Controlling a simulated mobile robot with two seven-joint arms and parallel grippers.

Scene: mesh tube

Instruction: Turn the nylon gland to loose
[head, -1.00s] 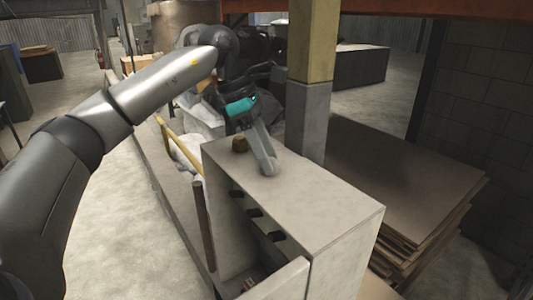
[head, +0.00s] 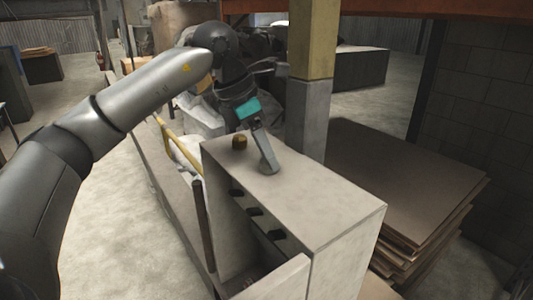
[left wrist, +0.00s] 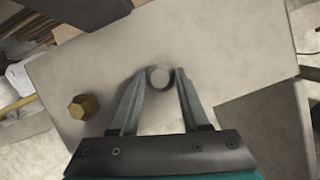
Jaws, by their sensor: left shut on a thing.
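The nylon gland (left wrist: 159,77) is a small pale grey round piece on top of the light grey box (head: 330,208). In the left wrist view it sits between the two fingertips of my left gripper (left wrist: 160,73), which is shut on it. In the head view my left gripper (head: 268,166) reaches down to the box top, tilted, and its fingers mostly hide the gland. A brass hexagonal gland (head: 239,142) stands on the same top, left of my gripper and apart from it; it also shows in the left wrist view (left wrist: 82,106). My right gripper is not in view.
A square post (head: 311,90) stands right behind the box. A stack of brown sheets (head: 410,185) lies to the right. A yellow bar (head: 178,146) and a dark upright rod (head: 204,225) are at the box's left. Black fittings (head: 255,212) line its side.

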